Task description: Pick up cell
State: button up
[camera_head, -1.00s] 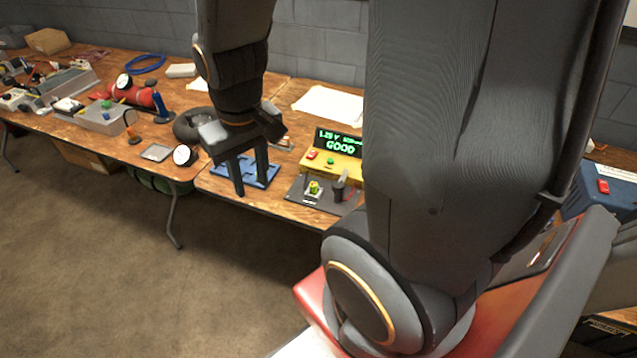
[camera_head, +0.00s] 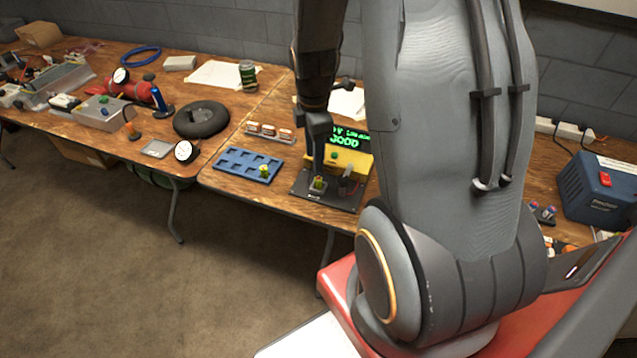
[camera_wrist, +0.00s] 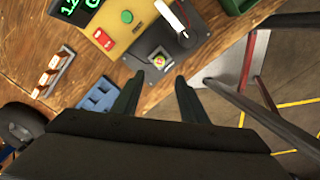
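Another cell (camera_head: 264,171) stands in the blue tray (camera_head: 232,163) to the left.
A rack with several white-and-orange items (camera_head: 270,132) lies behind the tray. A lever (camera_wrist: 181,20) stands beside the holder. Bare wood lies around the tray.

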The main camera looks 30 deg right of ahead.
aim_at(318, 179)
jog(key=shift+w+d+f+n, duration=0.15)
jog(key=shift+d+f+n, duration=0.4)
jog(key=shift+d+n, duration=0.05)
jog(key=shift+f, duration=0.3)
jog(key=shift+f+p, duration=1.3)
jog(key=shift+f, duration=2.35)
jog(key=shift+c, duration=0.4)
grip_shut()
